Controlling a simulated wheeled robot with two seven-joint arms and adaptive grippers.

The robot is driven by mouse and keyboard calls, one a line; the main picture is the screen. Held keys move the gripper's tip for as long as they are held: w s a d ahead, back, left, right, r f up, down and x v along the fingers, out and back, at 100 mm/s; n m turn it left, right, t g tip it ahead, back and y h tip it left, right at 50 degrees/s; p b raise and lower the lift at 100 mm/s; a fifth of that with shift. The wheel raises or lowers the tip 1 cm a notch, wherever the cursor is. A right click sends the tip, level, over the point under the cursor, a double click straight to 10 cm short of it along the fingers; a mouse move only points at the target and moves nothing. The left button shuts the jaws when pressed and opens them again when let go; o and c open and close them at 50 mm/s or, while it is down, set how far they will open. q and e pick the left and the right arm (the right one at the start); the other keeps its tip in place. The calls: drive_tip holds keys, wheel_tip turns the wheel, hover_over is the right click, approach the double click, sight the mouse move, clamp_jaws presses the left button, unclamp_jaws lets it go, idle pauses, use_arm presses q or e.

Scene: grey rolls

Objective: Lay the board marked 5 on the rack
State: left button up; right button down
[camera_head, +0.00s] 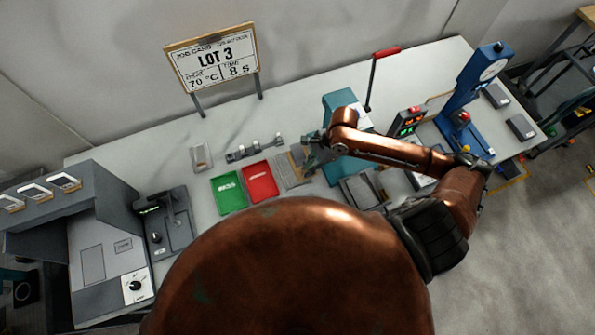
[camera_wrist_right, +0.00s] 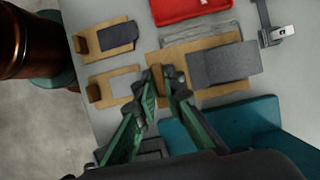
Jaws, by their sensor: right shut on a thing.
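My right gripper (camera_wrist_right: 163,88) has its green fingers shut on the brown block at one end of a tan board (camera_wrist_right: 213,45). A dark grey plate (camera_wrist_right: 225,63) lies on that board. In the head view the right gripper (camera_head: 312,152) is over the table beside the tan board (camera_head: 297,155). A grey ridged rack (camera_head: 290,172) lies next to the red tray and also shows in the right wrist view (camera_wrist_right: 200,32), partly behind the board. No number is readable on any board. My left gripper is not in view.
Two smaller tan boards with plates, one dark (camera_wrist_right: 110,38) and one pale (camera_wrist_right: 115,85), lie beside the gripper. Red (camera_head: 260,181) and green (camera_head: 229,192) trays lie left of the rack. A teal machine (camera_head: 338,104) stands close to the gripper. A grey bar fixture (camera_head: 255,148) lies behind the trays.

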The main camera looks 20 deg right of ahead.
sight(300, 166)
drive_tip(key=w+f, duration=0.1)
drive_tip(key=f, duration=0.1)
drive_tip(key=w+a+f, duration=0.2)
drive_tip(key=f, duration=0.1)
drive_tip(key=shift+w+f, duration=0.3)
drive_tip(key=shift+w, duration=0.1)
drive_tip(key=shift+f, duration=1.55)
drive_tip(key=shift+f, duration=0.2)
drive_tip(key=shift+f+p, duration=0.15)
drive_tip(key=shift+p, duration=0.2)
drive_tip(key=c, duration=2)
unclamp_jaws()
drive_tip(key=shift+r+b, duration=0.3)
drive_tip(key=shift+b, duration=0.1)
drive_tip(key=v, duration=1.2)
drive_tip(key=shift+a+r, duration=0.1)
